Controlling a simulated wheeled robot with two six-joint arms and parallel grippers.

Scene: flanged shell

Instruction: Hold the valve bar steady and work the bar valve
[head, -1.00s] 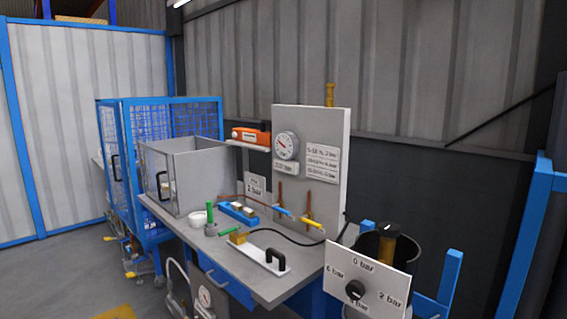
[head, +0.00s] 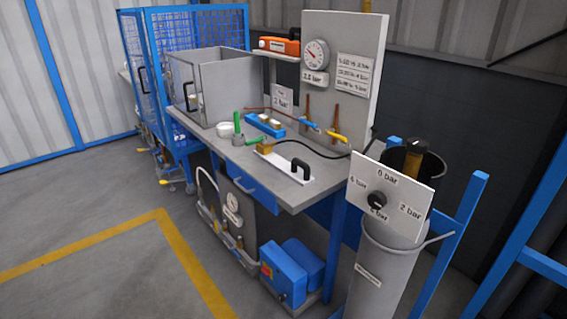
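On the grey workbench (head: 222,153) lies a flat white bar (head: 277,161) with a black handle (head: 301,166) at its near right end. A brass block (head: 264,146) sits at its far left end, with a green lever (head: 254,140) beside it. An upright green part (head: 238,125) stands just left of these. Which piece is the bar valve is hard to tell at this size. A blue lever (head: 309,124) and a yellow lever (head: 336,136) are on the upright grey panel (head: 345,45). Neither of my grippers is in view.
A pressure gauge (head: 316,53) is on the panel. A sign with a black knob (head: 377,200) and bar markings stands in front of a grey cylinder (head: 385,270) at the right. An open metal box (head: 215,88) is at the bench's left. The floor (head: 95,280) in front is clear.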

